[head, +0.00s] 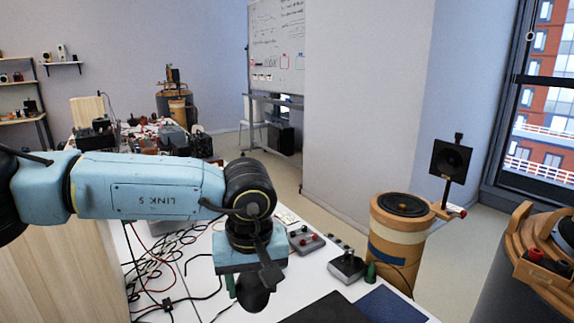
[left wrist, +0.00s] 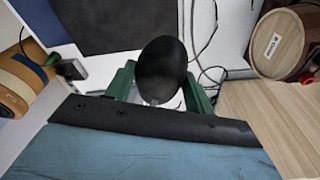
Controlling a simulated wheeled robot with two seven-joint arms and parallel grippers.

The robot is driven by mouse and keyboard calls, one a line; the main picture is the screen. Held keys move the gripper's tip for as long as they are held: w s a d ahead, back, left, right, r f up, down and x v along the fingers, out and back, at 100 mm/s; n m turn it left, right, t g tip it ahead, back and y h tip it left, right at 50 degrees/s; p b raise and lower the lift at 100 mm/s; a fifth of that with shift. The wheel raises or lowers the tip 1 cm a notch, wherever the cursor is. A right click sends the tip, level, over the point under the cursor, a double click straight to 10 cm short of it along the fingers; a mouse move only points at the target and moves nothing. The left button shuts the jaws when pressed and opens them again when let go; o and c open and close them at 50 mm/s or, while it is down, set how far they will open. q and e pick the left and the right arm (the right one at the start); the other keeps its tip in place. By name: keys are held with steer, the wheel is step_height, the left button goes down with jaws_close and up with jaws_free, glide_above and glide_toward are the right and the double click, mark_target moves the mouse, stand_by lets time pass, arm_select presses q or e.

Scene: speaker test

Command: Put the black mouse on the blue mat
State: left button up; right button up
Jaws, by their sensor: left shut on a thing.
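The black mouse (head: 253,298) is held in my left gripper (head: 250,281), above the white table. In the left wrist view the mouse (left wrist: 162,66) sits between the two green fingers, which are shut on it. The blue mat (head: 393,306) lies on the table at the lower right of the head view, to the right of the mouse and cut off by the frame. It also shows at the upper left of the left wrist view (left wrist: 40,20). My right gripper is not in view.
A black mat (head: 326,309) lies beside the blue mat, on its left. A small metal box with posts (head: 347,267) and a grey box with red knobs (head: 306,241) stand behind the mats. Loose cables (head: 160,262) cover the table's left part.

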arm_select(q)
steer(key=s+a+f+m, duration=0.1)
steer(key=s+a+f, duration=0.1)
steer(key=a, duration=0.5)
steer(key=s+a+f+m, duration=0.1)
steer(key=s+a+f, duration=0.1)
steer(key=a+f, duration=0.3)
steer(key=shift+s+a, duration=0.3)
steer(key=shift+a, duration=0.85)
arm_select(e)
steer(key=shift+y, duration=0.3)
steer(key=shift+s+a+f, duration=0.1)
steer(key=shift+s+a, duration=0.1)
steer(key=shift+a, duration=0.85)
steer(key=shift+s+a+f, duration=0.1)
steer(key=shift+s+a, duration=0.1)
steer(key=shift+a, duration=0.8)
